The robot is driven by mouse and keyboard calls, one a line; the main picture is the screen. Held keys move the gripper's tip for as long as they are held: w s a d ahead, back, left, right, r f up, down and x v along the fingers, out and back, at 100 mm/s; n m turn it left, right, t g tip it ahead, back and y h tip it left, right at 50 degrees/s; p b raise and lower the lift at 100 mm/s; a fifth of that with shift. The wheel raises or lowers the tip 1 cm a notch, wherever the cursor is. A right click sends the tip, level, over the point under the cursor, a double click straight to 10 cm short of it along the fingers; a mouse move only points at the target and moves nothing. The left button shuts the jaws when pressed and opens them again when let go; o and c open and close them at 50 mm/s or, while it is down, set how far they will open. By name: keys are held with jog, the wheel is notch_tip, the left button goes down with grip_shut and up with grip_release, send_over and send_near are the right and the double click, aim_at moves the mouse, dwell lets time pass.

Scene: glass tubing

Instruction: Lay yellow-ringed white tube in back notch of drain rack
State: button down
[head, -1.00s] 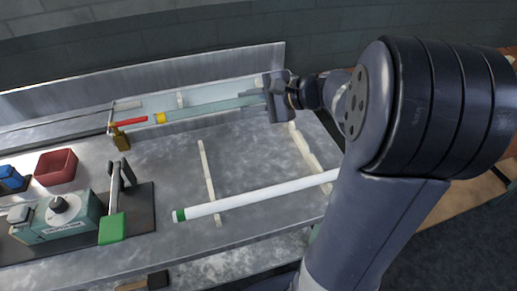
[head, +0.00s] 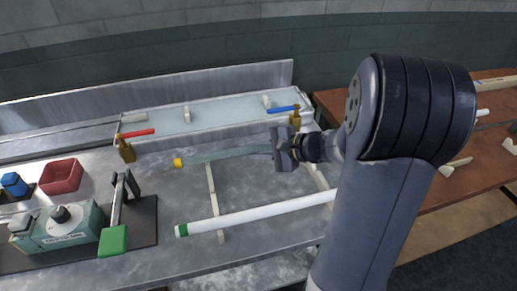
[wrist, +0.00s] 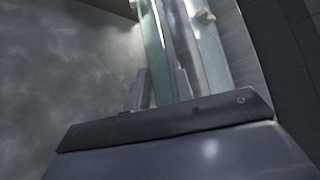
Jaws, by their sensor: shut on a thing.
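The yellow-ringed tube (head: 232,155) looks pale grey-green and see-through here, with its yellow ring at its left end. My gripper (head: 275,150) is shut on it near its right end and holds it roughly level behind the front tube. The tube also runs up between the fingers in the wrist view (wrist: 153,42). The drain rack shows as two pale rails, the left rail (head: 213,204) and the right rail (head: 319,177), partly behind my arm. The tube passes over the back of the left rail; I cannot tell whether it touches. The back notches are not clear.
A green-ringed white tube (head: 255,215) lies across the rails at the front. A long trough (head: 225,115) with red (head: 137,133) and blue (head: 284,109) tap handles stands behind. A teal device (head: 65,225) and red bin (head: 61,176) are left. A brown bench (head: 440,185) is right.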

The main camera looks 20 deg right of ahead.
jog(key=shift+f+b, duration=0.4)
jog(key=shift+b, duration=0.1)
jog(key=shift+f, duration=0.2)
jog(key=c, duration=1.2)
grip_release()
jog(key=shift+c, duration=0.2)
jog(key=shift+r, duration=0.1)
jog(key=shift+r+p, duration=0.85)
jog(key=v, duration=1.1)
jog(key=shift+s+d+b, duration=0.3)
jog(key=shift+d+b, duration=0.1)
jog(key=shift+b, duration=0.05)
jog(key=shift+f, duration=0.15)
